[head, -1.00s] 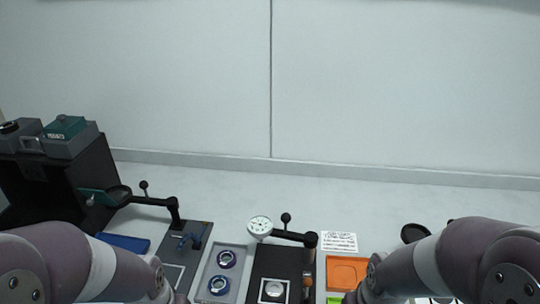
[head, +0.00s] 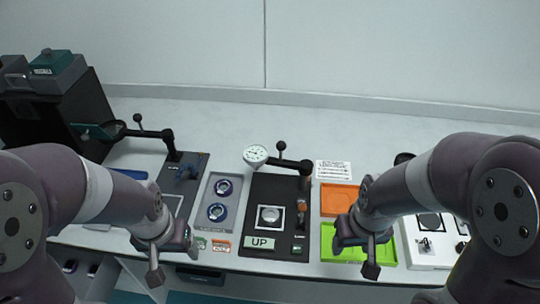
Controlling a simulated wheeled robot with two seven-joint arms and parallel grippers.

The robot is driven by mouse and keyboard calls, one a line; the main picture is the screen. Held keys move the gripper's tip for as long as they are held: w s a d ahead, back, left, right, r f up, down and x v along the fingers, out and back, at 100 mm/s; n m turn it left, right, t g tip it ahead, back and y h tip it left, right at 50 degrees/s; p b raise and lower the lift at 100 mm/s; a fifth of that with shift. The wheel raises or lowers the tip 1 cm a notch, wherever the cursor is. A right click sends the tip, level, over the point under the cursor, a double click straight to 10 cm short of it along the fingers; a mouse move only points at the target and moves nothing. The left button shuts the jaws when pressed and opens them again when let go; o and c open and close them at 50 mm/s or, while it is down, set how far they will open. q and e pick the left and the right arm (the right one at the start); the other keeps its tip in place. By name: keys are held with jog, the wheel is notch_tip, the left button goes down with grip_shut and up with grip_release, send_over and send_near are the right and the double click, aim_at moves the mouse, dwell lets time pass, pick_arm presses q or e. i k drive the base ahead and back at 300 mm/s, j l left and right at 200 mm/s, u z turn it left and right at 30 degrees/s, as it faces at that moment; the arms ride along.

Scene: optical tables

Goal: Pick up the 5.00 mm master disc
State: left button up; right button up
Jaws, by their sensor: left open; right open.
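No disc is legible as 5.00 mm at this size. A silver round piece (head: 269,214) sits in a pale square frame on the black gauge base (head: 284,190), below and right of the white dial gauge (head: 255,155). Small green and red labels (head: 221,245) are in front of the tray. My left gripper (head: 155,277) is open and points down near the front edge, left of the tray. My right gripper (head: 371,270) is open over the lime green tray's front (head: 345,245). Both look empty.
An orange tray (head: 338,199) lies behind the green one, with a printed card (head: 334,171) behind it. A white panel with knobs (head: 428,255) is at right. A second dark fixture (head: 183,172) with an arm stands left.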

aim_at(270, 215)
jog(key=i+j+z, duration=0.1)
jog(key=i+z, duration=0.15)
jog(key=z, duration=0.15)
jog(key=i+j+z, duration=0.15)
jog(key=z, duration=0.25)
jog(key=i, duration=0.05)
